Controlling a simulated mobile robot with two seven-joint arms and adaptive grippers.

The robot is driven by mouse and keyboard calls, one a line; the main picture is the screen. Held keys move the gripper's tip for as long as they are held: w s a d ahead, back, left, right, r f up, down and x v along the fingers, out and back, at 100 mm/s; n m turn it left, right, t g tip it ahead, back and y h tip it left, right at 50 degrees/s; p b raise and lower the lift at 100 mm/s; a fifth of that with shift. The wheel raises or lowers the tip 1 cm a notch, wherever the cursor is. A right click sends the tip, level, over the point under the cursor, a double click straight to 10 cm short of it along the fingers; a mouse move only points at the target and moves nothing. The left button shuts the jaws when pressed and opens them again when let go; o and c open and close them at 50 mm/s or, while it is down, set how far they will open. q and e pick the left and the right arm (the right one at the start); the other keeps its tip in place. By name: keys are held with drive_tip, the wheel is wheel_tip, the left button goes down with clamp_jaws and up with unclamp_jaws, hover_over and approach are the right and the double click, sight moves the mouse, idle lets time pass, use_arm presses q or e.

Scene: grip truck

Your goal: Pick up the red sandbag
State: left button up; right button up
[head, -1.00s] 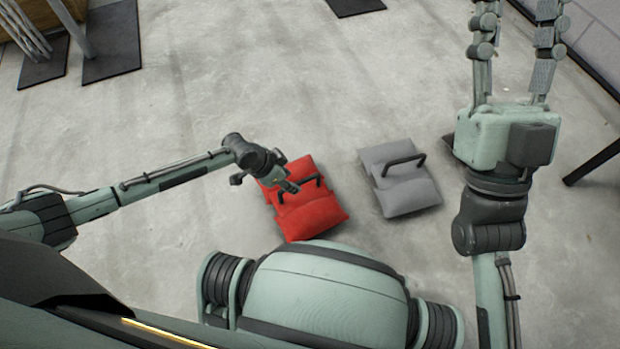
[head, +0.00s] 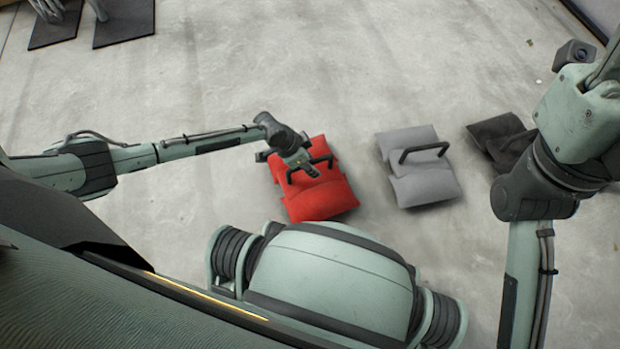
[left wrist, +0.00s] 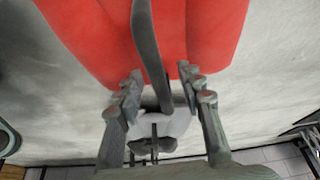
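The red sandbag (head: 322,197) lies on the floor with a black handle (head: 311,165) on top. My left gripper (head: 303,165) is over the bag at its handle. In the left wrist view, the fingers of this gripper (left wrist: 160,90) are spread apart. The dark handle (left wrist: 150,45) runs between them with gaps on both sides, and the red bag (left wrist: 85,30) fills the top. My right wrist shows at the right edge of the head view; its fingers are out of frame.
A grey sandbag (head: 425,187) with a black handle lies just right of the red one. A black sandbag (head: 497,138) lies farther right, partly behind my right arm. Dark base plates (head: 124,22) stand at the top left. The floor between is clear.

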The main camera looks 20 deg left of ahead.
use_arm(q)
drive_tip(key=shift+f, duration=0.2)
idle(0.5)
clamp_jaws()
idle(0.4)
